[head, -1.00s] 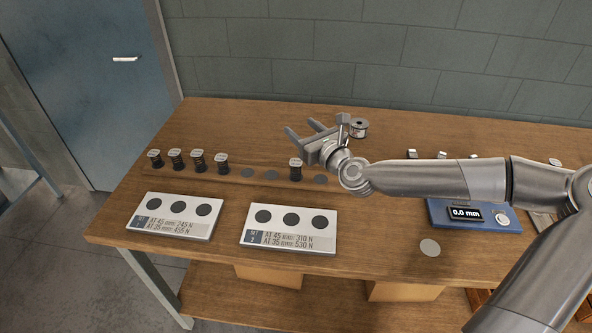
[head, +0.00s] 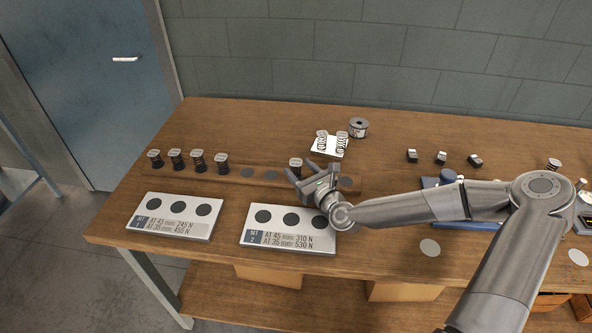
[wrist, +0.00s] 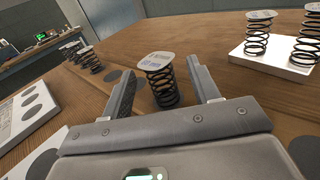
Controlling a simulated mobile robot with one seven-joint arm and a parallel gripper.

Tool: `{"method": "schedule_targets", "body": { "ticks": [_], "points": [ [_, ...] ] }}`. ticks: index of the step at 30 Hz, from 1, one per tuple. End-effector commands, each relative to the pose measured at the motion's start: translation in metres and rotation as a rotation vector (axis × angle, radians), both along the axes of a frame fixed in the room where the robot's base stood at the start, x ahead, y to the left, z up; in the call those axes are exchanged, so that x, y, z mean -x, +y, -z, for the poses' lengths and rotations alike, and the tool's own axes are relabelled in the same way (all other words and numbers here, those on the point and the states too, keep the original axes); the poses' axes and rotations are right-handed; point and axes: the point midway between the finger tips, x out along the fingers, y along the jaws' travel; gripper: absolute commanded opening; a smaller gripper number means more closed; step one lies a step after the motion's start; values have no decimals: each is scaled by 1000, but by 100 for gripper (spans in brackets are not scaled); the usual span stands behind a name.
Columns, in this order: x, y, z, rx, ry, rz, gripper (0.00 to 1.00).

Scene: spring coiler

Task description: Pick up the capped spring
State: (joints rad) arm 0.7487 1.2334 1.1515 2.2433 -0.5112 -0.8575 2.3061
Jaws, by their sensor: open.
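A capped spring (head: 295,167), a black coil with a pale round cap, stands upright on the wooden strip, at the right end of its row. My gripper (head: 299,172) is open and low over the strip, its fingers pointing at this spring. In the wrist view the spring (wrist: 162,87) stands between the two open fingers (wrist: 162,92), with visible space on both sides. In the head view my gripper hides part of the spring's lower coil.
Several capped springs (head: 198,160) stand at the strip's left end. Two white set plates (head: 270,239) with dark discs lie in front. A white card (head: 327,149) with two springs and a spool (head: 358,127) are behind. A blue device (head: 430,183) is partly hidden by my arm.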

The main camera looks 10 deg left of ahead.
Motion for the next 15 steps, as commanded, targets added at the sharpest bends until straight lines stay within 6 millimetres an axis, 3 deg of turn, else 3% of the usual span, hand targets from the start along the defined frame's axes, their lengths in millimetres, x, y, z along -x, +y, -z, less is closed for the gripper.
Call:
{"method": "schedule_targets", "body": {
  "ticks": [6, 15],
  "points": [
    [-23, 21, -1, 2, -2, -2, 56],
    [-30, 26, -1, 1, -1, -1, 56]
  ]
}}
